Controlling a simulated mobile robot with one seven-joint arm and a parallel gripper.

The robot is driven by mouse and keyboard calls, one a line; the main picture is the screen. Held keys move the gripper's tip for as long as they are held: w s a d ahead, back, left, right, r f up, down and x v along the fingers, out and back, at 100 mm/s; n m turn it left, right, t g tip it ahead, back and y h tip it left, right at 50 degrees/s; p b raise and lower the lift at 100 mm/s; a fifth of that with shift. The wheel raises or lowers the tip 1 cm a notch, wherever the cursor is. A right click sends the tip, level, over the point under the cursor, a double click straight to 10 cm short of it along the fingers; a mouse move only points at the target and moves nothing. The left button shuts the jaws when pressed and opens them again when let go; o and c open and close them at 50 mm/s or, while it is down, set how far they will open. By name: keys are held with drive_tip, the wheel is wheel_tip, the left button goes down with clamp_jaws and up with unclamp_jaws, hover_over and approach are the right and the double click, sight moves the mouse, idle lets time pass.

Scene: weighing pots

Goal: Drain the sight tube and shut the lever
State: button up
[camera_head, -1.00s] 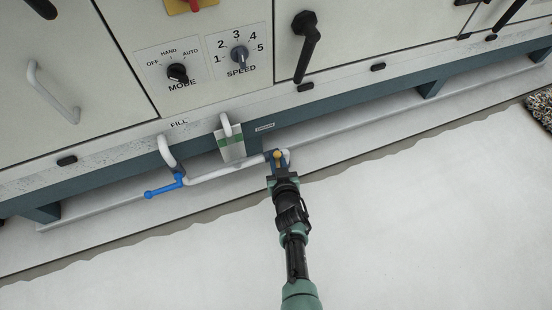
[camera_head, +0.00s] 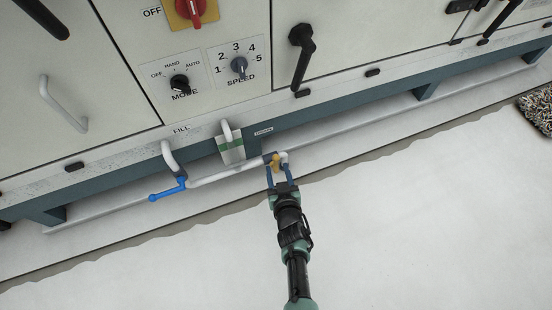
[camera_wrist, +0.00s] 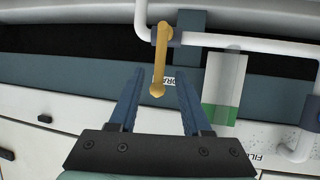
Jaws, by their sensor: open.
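The yellow lever (camera_head: 276,160) sits on the drain end of the white pipe. It also shows in the wrist view (camera_wrist: 159,62), pointing down the picture, partly covering a small label. My gripper (camera_head: 280,174) is open around the lever, one blue finger on each side. In the wrist view my gripper (camera_wrist: 161,84) has clear gaps between both fingers and the lever. The sight tube (camera_head: 232,156) is a pale block with a green band, left of the lever. In the wrist view the tube (camera_wrist: 226,78) is to the right, its green part at the lower end.
A blue lever (camera_head: 167,190) sits on the pipe below the FILL label, to the left. Above are the MODE knob (camera_head: 179,83), the SPEED knob (camera_head: 238,65) and a black handle (camera_head: 301,55). The floor (camera_head: 420,220) in front is clear. A speckled mat (camera_head: 537,108) lies far right.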

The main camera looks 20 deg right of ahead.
drive_tip(key=p+v, duration=0.4)
drive_tip(key=v, duration=0.4)
drive_tip(key=shift+s+p, duration=0.25)
drive_tip(key=shift+p, duration=0.15)
drive_tip(key=shift+r, duration=0.15)
